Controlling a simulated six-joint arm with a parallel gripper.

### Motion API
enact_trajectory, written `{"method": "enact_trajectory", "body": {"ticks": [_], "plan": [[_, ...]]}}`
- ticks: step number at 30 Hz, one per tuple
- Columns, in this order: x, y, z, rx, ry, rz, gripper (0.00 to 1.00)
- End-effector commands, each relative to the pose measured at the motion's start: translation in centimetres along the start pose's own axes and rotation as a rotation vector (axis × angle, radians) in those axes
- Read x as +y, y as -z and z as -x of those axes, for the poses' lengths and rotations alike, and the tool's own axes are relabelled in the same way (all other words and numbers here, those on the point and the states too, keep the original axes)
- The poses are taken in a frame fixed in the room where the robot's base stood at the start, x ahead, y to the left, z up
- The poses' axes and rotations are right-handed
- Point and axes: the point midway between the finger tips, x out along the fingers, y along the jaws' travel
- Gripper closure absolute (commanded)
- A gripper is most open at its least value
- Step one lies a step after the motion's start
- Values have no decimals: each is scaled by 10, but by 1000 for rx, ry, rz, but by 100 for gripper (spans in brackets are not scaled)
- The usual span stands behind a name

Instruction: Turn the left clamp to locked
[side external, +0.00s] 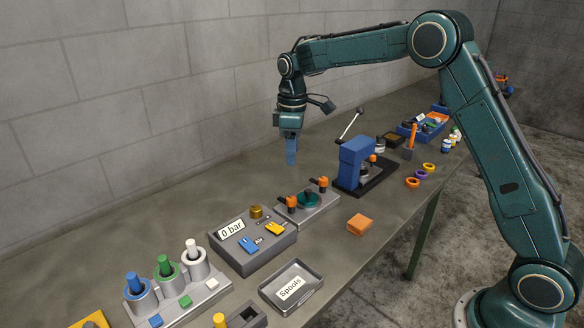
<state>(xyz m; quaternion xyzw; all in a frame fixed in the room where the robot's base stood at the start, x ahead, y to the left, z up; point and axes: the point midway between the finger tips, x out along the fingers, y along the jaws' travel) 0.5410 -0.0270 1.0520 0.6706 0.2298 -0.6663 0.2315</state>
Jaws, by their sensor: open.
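A grey fixture plate (322,209) on the bench bears a round teal part (307,199) with an orange-and-black clamp on each side. The left clamp (291,203) stands at the plate's left end, and its dark lever points to the left. The right clamp (322,184) stands at the far right end with a similar dark lever. Neither clamp's locked state can be read at this size. My gripper (290,157) points down with blue fingers, in the air above and behind the fixture, apart from both clamps. It is open and holds nothing visible.
A blue press (354,162) with a raised lever stands right of the fixture. A grey "0 bar" box (264,256) is at its left. An orange block (360,224) and a "Spools" tray (312,278) lie in front. The bench behind the fixture is clear up to the wall.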

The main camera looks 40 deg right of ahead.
Motion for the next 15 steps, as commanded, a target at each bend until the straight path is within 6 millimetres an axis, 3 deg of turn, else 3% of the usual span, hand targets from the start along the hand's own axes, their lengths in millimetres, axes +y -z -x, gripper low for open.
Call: {"method": "enact_trajectory", "body": {"ticks": [15], "plan": [[2,2,-14,-7,6,9,52]]}}
